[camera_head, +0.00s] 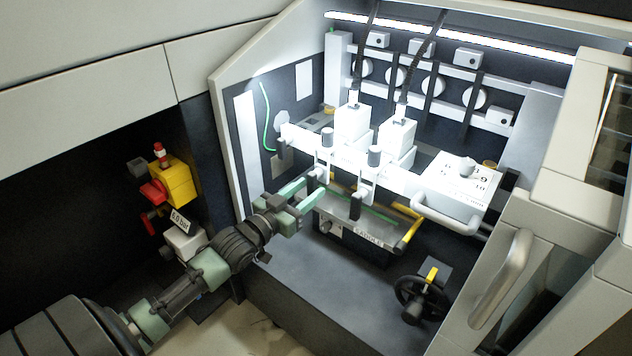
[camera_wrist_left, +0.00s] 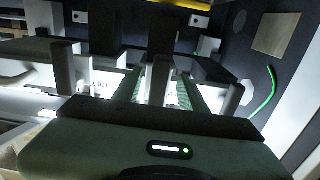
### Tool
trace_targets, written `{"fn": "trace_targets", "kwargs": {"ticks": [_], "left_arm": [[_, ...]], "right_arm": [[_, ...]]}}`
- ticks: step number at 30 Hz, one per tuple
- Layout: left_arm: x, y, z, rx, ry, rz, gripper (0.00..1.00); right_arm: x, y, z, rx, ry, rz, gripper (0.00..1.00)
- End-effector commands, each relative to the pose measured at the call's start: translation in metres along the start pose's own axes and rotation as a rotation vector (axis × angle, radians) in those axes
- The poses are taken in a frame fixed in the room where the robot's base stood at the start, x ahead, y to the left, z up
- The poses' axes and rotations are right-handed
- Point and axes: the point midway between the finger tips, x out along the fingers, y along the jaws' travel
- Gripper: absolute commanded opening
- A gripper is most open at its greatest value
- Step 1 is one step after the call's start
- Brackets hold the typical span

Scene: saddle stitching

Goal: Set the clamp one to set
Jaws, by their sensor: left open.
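Two white clamp-like posts with dark cylindrical knobs stand on the front of the white rail in the head view. The left post (camera_head: 322,160) is probably clamp one; I see no readable label on it. The right post (camera_head: 366,184) is alike. My left gripper (camera_head: 318,187) is open, its green fingers reaching to the lower end of the left post. In the left wrist view, the open left gripper (camera_wrist_left: 160,76) has a grey upright part (camera_wrist_left: 158,82) between its fingers. I cannot tell whether they touch it. My right gripper is not in view.
A saddle (camera_head: 369,236) with a yellow-ended bar lies below the rail. A black handwheel (camera_head: 422,298) stands front right. A white box with a dial (camera_head: 462,180) is at the right. A cabinet door handle (camera_head: 502,279) and the left frame wall (camera_head: 232,130) bound the opening.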

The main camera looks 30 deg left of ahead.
Motion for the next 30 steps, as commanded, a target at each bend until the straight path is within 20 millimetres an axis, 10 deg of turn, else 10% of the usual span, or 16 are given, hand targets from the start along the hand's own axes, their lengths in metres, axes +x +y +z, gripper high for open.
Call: {"fn": "trace_targets", "kwargs": {"ticks": [25, 30], "left_arm": [[-0.03, 0.0, 0.001, 0.0, -0.003, -0.001, 0.42], [-0.038, 0.008, 0.047, -0.003, -0.115, -0.021, 0.42]], "right_arm": [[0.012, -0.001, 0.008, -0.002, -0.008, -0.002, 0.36], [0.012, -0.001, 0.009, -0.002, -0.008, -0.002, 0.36]]}}
